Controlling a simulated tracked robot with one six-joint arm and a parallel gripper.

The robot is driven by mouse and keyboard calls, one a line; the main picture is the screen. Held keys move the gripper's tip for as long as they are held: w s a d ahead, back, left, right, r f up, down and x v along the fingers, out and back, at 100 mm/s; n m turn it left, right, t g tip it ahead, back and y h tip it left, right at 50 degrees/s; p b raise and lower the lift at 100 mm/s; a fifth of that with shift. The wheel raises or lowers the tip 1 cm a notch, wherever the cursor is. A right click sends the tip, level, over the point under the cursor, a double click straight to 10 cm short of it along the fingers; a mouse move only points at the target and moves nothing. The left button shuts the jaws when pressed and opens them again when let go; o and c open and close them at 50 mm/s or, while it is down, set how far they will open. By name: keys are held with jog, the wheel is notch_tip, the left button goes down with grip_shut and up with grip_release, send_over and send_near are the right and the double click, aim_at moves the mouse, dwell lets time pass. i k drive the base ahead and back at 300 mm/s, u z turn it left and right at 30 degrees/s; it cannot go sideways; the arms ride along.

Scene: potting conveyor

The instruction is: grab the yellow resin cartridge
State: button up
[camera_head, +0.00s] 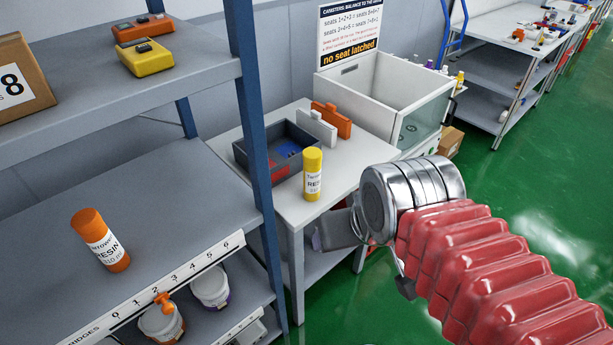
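The yellow resin cartridge (313,180) stands upright on the small white table (348,165), close to its front edge. Its white label faces me. My gripper (322,236) is below and slightly right of the cartridge in the picture, in front of the table's front edge. A visible gap separates them, and the cartridge stands free. My silver wrist and red-sleeved arm reach in from the lower right. The fingers are small and partly hidden by the wrist, so their opening is unclear.
A dark divided tray (241,158) sits just behind the cartridge, with orange and white cases (316,127) beyond. An open white machine (395,105) stands at the back. A blue shelf post (251,110) rises at left; an orange resin cartridge (101,240) stands on that shelf.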

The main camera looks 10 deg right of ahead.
aim_at(312, 156)
jog(key=u, duration=3)
jog(key=k, duration=0.45)
jog(key=z, duration=0.55)
